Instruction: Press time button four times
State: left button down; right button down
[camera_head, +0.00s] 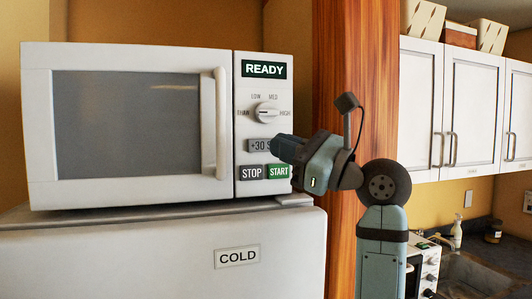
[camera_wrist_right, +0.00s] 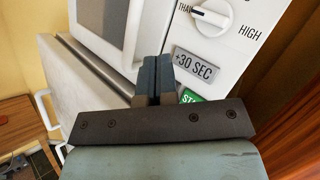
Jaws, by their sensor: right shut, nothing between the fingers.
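The white microwave (camera_head: 40,120) has its door shut, and its display (camera_head: 264,69) reads READY. The grey time button (camera_head: 258,145), marked +30 SEC, sits below the dial (camera_head: 266,113) and above the STOP (camera_head: 251,173) and START (camera_head: 279,172) buttons. My right gripper (camera_head: 279,148) is shut and empty, with its tips over the right end of the time button in the head view. In the right wrist view, the fingertips (camera_wrist_right: 157,64) appear just left of the time button (camera_wrist_right: 196,66). I cannot tell whether they touch the panel. My left gripper is not in view.
The microwave stands on a white fridge (camera_head: 160,255) labelled COLD. A wooden post (camera_head: 345,60) rises close beside it, behind my right arm. White wall cabinets (camera_head: 470,105) and a counter with a sink (camera_head: 472,272) are at the right.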

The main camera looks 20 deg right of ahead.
aim_at(265, 145)
jog(key=w+p, duration=0.1)
jog(key=w, duration=0.3)
jog(key=shift+w, duration=0.1)
dwell(0.3)
dwell(0.9)
dwell(0.8)
jog(key=shift+w+p, duration=0.4)
jog(key=shift+p, duration=0.05)
